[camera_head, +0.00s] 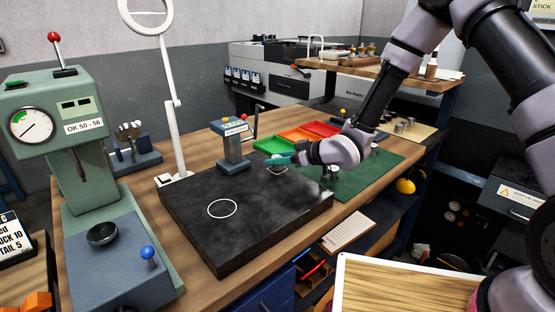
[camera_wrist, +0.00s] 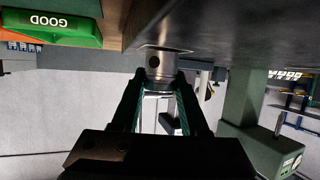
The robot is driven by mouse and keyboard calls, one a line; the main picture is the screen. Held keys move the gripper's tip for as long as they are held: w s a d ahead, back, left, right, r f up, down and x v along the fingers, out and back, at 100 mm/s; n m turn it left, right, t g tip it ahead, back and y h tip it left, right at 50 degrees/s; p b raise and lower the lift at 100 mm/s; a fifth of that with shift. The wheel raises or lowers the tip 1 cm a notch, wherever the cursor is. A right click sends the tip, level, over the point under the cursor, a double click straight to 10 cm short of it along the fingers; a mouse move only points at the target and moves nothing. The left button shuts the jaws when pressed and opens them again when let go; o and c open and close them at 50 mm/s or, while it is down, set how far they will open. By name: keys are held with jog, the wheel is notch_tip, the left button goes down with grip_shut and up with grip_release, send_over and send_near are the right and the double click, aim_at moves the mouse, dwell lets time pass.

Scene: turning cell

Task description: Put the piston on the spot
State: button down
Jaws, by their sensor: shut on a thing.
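The piston (camera_wrist: 163,66) is a short silvery metal cylinder held between my gripper's (camera_wrist: 160,84) green-sided fingers in the wrist view. In the head view my gripper (camera_head: 284,161) is at the far right part of the black plate (camera_head: 262,227), and the piston (camera_head: 278,170) shows only as a small grey shape by the fingertips. I cannot tell whether the piston touches the plate. The spot, a white ring outline (camera_head: 222,208), lies bare on the left part of the plate, well left of my gripper.
A grey-green gauge stand (camera_head: 235,150) stands at the plate's back edge. A white lamp post (camera_head: 170,120) and a green press (camera_head: 92,170) are at left. Green, orange and red trays (camera_head: 274,146) lie behind my gripper. A green mat (camera_head: 345,184) with metal parts is at right.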

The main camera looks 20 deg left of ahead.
jog(key=shift+f, duration=0.2)
jog(key=shift+c, duration=2.1)
grip_release()
jog(key=shift+r, duration=0.1)
jog(key=shift+d+r, duration=0.15)
jog(key=v, duration=1.1)
jog(key=shift+d, duration=0.4)
